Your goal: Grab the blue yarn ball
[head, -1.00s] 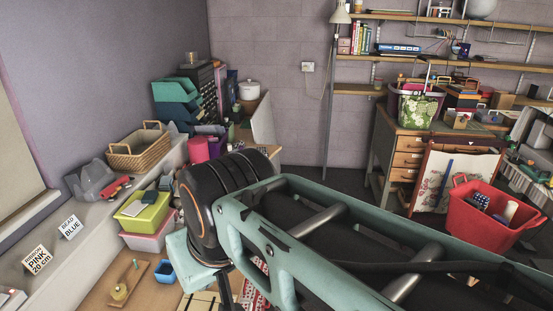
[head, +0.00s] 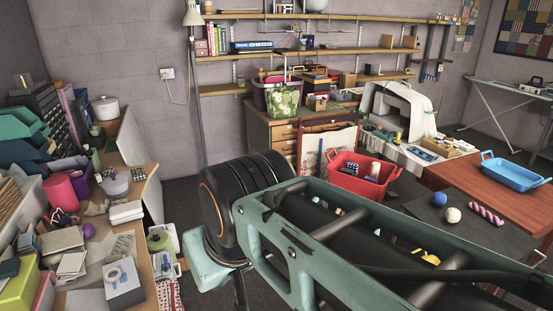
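A pink-and-white twisted piece (head: 487,213) lies further right. Large green and black links of my own arm fill the lower middle of the view, to the left of the blue ball, and hide part of the dark tabletop. I cannot see my gripper's fingers.
A red basket (head: 341,179) with items in it stands left of the blue ball. A blue tray (head: 512,171) lies on a reddish-brown table (head: 475,179) behind the balls. A white sewing machine (head: 402,105) stands further back. A cluttered bench is at the left.

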